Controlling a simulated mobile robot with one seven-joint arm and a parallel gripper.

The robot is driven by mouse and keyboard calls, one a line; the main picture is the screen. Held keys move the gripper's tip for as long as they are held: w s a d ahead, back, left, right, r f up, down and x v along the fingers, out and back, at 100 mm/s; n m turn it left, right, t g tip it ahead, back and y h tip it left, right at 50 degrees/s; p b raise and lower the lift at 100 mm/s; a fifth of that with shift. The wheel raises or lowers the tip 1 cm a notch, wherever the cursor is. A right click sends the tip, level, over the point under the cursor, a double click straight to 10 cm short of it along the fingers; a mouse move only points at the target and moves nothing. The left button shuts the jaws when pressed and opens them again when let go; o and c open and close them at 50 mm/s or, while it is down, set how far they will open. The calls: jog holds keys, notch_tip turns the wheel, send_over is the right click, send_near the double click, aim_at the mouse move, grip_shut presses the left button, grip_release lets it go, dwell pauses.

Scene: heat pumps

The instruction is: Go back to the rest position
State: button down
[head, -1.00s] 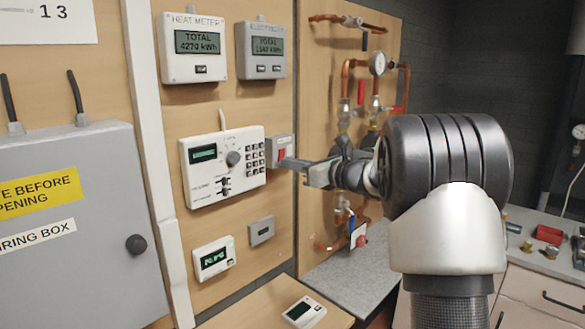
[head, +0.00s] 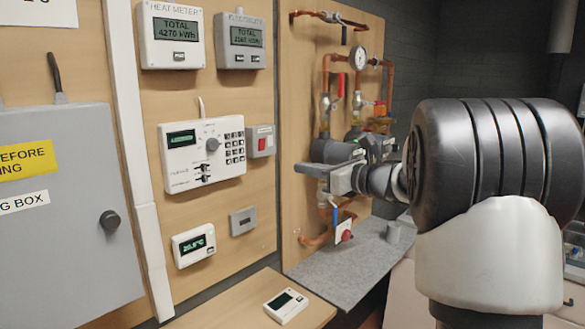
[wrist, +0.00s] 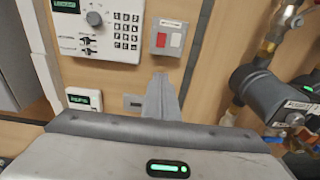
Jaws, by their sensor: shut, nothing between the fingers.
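My gripper (head: 301,169) is shut and empty, reaching left from my arm in front of the copper pipework in the head view. In the wrist view its closed fingers (wrist: 160,98) point at the wooden panel, below the grey switch box (wrist: 168,37) with its red and white rockers. The same switch box (head: 260,141) is left of my gripper in the head view, clearly apart from it. The white controller (head: 202,153) with keypad and knob is on the panel farther left.
A grey wiring box (head: 60,205) fills the left side. Two meters (head: 171,37) hang above the controller. Copper pipes with a gauge (head: 358,57) and valves stand behind my arm. A handheld unit (head: 286,306) lies on the wooden shelf below; a grey shelf (head: 350,268) adjoins it.

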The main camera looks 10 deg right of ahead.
jog(key=shift+s+d+f, duration=0.1)
jog(key=shift+s+d, duration=0.25)
jog(key=shift+s, duration=0.25)
notch_tip(320, 180, up, 6)
jog(key=d+m+t+h+p, duration=0.2)
jog(key=m+h, duration=0.2)
jog(key=m, duration=0.3)
jog(key=s+d+r+m+h+p, duration=0.3)
jog(key=s+m+h, duration=0.6)
jog(key=m, duration=0.9)
jog(key=s+a+f+m+g+y+p, duration=0.1)
jog(key=s+a+f+m+g, duration=0.2)
jog(key=s, duration=0.6)
jog(key=s+a+f+m+g+y, duration=0.1)
jog(key=s+a+f+m+g, duration=0.2)
jog(key=s+f+m, duration=0.4)
jog(key=s+a+f+m+g+p, duration=0.1)
jog(key=s+a+f+m+g, duration=0.2)
jog(key=s+m, duration=0.5)
jog(key=s+f+g, duration=0.1)
jog(key=s+f, duration=0.1)
jog(key=s, duration=0.2)
jog(key=shift+a+y+p, duration=0.25)
jog(key=shift+y+p, duration=0.05)
jog(key=shift+y, duration=0.1)
jog(key=shift+s, duration=0.1)
